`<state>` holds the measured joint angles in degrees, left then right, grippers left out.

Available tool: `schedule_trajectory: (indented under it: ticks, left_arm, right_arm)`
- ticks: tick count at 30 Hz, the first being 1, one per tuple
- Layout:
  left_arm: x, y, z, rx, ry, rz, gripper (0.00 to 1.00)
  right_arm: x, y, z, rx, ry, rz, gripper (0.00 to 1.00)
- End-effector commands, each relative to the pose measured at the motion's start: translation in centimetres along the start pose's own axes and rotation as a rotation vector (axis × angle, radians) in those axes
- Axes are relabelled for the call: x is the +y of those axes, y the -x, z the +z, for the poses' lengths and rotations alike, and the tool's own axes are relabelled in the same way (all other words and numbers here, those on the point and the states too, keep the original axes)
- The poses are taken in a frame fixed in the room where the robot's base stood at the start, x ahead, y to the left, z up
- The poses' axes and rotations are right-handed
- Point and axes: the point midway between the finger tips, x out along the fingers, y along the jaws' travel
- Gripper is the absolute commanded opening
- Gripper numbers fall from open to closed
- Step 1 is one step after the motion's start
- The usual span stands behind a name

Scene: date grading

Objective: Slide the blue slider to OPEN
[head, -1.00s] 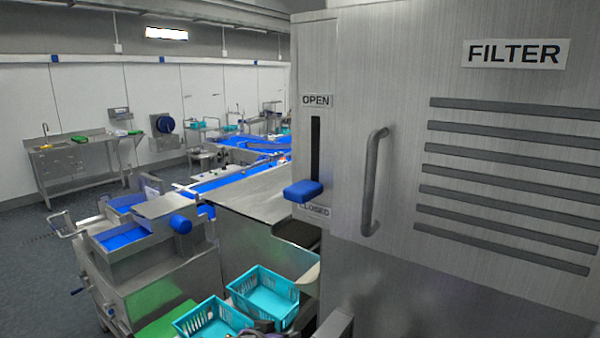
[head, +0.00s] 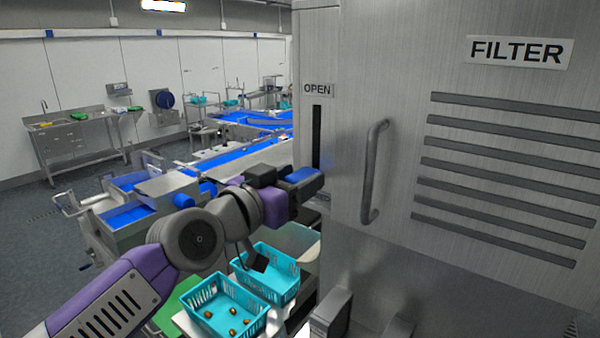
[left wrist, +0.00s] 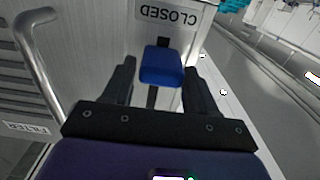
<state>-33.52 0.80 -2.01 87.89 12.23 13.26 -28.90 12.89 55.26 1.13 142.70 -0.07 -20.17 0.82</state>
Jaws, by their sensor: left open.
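The blue slider (head: 300,174) sits low in its dark vertical slot (head: 316,135) on the steel cabinet. The OPEN label (head: 317,90) is above the slot. In the left wrist view, which is upside down, the blue slider (left wrist: 162,66) is close to the CLOSED label (left wrist: 168,14). My left gripper (head: 308,182) is at the slider. In the left wrist view, its open fingers (left wrist: 160,72) stand on either side of the slider, with gaps visible. In the head view, the gripper mostly hides the CLOSED label. My right gripper is out of view.
A bar handle (head: 374,172) stands out from the cabinet right of the slot, with the FILTER label (head: 520,51) and dark vent bars further right. Teal baskets (head: 228,303), one with several dates, stand below my left arm. Conveyors with blue belts (head: 232,160) lie behind.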

Motion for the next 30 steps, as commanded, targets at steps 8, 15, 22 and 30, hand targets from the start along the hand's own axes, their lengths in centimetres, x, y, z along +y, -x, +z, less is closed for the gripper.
schedule_trajectory:
  ticks: [8, 15, 22, 30]
  left_arm:
    - [-0.04, -1.26, 0.01, 0.001, 0.000, -0.001, 0.57]
    - [-0.03, -1.24, 0.04, 0.001, 0.000, -0.001, 0.45]
    - [-0.04, -1.23, 0.05, 0.000, 0.000, -0.001, 0.10]
    - [-0.03, -1.23, -0.88, 0.000, -0.001, -0.001, 0.00]
  right_arm:
    - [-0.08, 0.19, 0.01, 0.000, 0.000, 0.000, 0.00]
    - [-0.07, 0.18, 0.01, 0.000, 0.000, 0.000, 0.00]
    - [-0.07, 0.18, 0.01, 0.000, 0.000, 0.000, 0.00]
    - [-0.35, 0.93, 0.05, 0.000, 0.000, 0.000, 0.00]
